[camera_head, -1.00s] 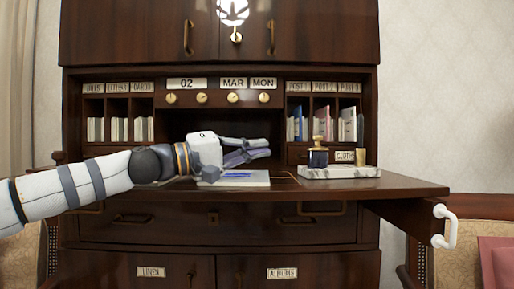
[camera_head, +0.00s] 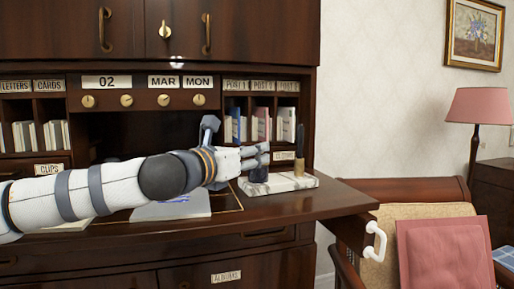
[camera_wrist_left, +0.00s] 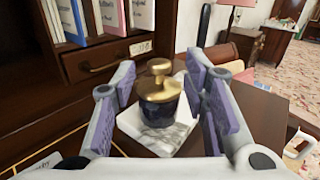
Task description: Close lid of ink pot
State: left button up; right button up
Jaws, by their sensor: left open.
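The ink pot (camera_wrist_left: 158,112) is dark glass with a gold lid (camera_wrist_left: 158,84) topped by a knob. It stands upright on a white marble base (camera_wrist_left: 130,122) on the desk. In the head view the pot (camera_head: 258,174) is mostly hidden behind my left gripper (camera_head: 262,156). In the left wrist view my left gripper (camera_wrist_left: 160,74) is open, with a finger on each side of the pot and lid and visible gaps. I cannot tell whether the lid sits fully down on the pot. My right gripper is not in view.
A brass holder (camera_head: 299,165) with a dark upright item stands on the right of the base. Pigeonholes with books (camera_head: 262,124) rise behind. A paper pad (camera_head: 172,207) lies under my left arm. A white handle (camera_head: 375,241) juts out beyond the desk's right edge, near a chair.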

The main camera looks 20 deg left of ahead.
pick_arm(q)
jog(key=x, duration=0.3)
jog(key=shift+w+d+r, duration=0.1)
jog(key=shift+w, duration=0.3)
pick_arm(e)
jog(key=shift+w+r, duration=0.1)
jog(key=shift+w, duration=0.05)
pick_arm(q)
grip_shut()
jog(key=shift+f+b, duration=0.45)
jog(key=shift+b, duration=0.05)
jog(key=shift+s+r+m, duration=0.1)
jog(key=shift+r+m, duration=0.2)
jog(key=shift+r, duration=0.05)
grip_release()
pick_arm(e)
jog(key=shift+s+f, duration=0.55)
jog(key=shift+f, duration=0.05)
